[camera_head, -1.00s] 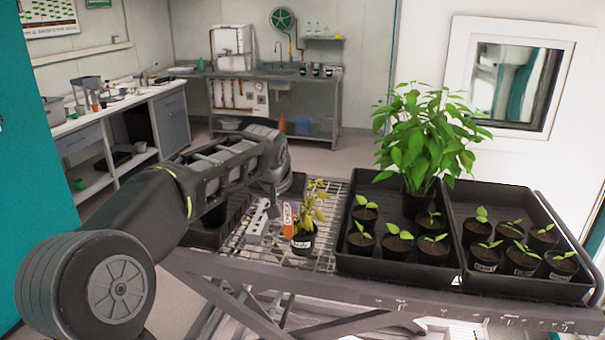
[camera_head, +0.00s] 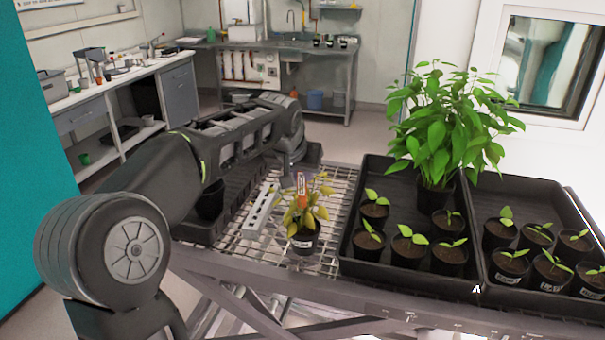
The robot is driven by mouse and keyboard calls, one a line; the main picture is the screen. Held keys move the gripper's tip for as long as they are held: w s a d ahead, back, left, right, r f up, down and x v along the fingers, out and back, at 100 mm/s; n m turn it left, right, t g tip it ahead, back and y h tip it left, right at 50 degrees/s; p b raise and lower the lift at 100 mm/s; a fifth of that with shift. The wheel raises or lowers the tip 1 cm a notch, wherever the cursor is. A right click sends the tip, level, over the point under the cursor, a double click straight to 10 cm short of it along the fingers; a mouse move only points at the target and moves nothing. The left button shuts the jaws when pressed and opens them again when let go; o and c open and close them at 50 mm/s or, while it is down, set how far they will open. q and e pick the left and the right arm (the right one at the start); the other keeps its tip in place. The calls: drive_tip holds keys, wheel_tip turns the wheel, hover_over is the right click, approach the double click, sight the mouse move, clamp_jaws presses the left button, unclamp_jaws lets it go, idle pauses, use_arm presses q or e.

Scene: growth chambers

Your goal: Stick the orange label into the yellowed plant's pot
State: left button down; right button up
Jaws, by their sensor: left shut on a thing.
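The yellowed plant (camera_head: 307,214) stands in a small black pot (camera_head: 303,243) with a white tag, on the wire mesh cart top. The orange label (camera_head: 301,184) is upright among its leaves, above the pot. Its lower end is hidden by leaves, so I cannot tell whether it touches the soil. My left gripper (camera_head: 301,171) is over the plant, shut on the label's upper end; its fingers are small and dark here. My right gripper is out of view.
A black tray (camera_head: 352,222) with seedlings and a tall leafy plant (camera_head: 440,130) stands to the right, beside another seedling tray (camera_head: 540,305). A dark tray (camera_head: 195,229) lies under my left arm.

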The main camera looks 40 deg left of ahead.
sight(302, 203)
use_arm(q)
drive_tip(key=shift+f, duration=0.2)
drive_tip(key=shift+f+b, duration=0.55)
drive_tip(key=shift+f, duration=0.05)
wheel_tip(302, 203, down, 3)
drive_tip(key=shift+r+b, duration=0.15)
drive_tip(key=shift+b, duration=0.85)
drive_tip(key=shift+f+b, duration=0.75)
drive_tip(key=shift+f, duration=0.35)
drive_tip(key=shift+f+b, duration=0.65)
drive_tip(key=shift+b, duration=0.2)
drive_tip(key=shift+f, duration=0.15)
drive_tip(key=shift+w+a, duration=0.1)
drive_tip(key=shift+w, duration=0.25)
drive_tip(key=shift+f+b, duration=1.65)
drive_tip(key=shift+f, duration=0.1)
idle(1.7)
